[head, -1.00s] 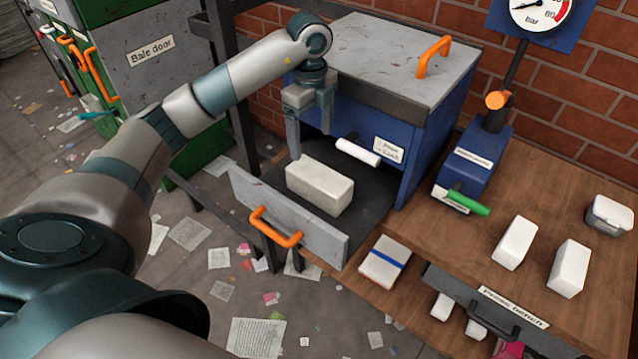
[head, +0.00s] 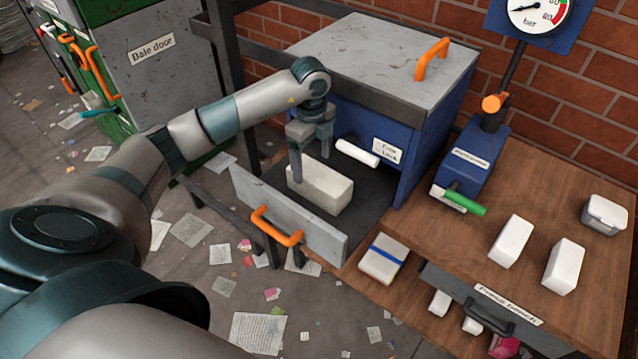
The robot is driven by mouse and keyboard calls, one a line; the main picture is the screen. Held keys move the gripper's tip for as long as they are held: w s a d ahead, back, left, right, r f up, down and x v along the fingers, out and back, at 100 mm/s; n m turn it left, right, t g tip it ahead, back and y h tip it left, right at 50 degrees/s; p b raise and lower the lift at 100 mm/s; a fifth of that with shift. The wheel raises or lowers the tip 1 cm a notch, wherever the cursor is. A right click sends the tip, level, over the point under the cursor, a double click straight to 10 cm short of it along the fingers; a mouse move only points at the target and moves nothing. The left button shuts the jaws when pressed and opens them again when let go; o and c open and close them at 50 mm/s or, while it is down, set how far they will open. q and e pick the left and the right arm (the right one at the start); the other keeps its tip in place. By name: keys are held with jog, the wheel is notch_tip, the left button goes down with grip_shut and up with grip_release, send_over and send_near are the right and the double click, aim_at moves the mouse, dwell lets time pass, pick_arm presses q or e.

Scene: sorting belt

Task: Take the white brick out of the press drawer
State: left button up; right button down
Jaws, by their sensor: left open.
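The white brick (head: 328,190) lies in the pulled-out press drawer (head: 285,217), whose grey front has an orange handle (head: 277,228). My left gripper (head: 311,170) points down over the brick's far left end. Its fingers are open. My right gripper is not in view.
The blue press body (head: 425,145) with a grey lid stands behind the drawer. A white roller (head: 357,153) sits close to the right of my gripper. The wooden bench (head: 470,245) at right holds white bricks (head: 511,240) and a green-handled lever (head: 465,203).

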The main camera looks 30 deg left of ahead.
aim_at(315, 171)
pick_arm(q)
jog(key=f+p, duration=0.2)
jog(key=f, duration=0.1)
jog(key=shift+d+f, duration=0.25)
jog(key=shift+d, duration=0.1)
jog(key=shift+f, duration=0.8)
jog(key=shift+c, duration=0.2)
jog(key=c, duration=1.3)
jog(key=shift+r+p, duration=0.2)
jog(key=shift+p, duration=0.1)
jog(key=shift+r+p, duration=0.45)
jog(key=shift+r, duration=0.1)
jog(key=s+p, duration=0.1)
jog(key=s, duration=0.1)
jog(key=s+r+p, duration=0.1)
jog(key=s+p, duration=0.1)
jog(key=shift+d+r, duration=0.15)
jog(key=shift+d, duration=0.05)
notch_tip(315, 171, up, 12)
jog(key=p, duration=0.8)
jog(key=shift+r+p, duration=0.15)
jog(key=shift+p, duration=0.15)
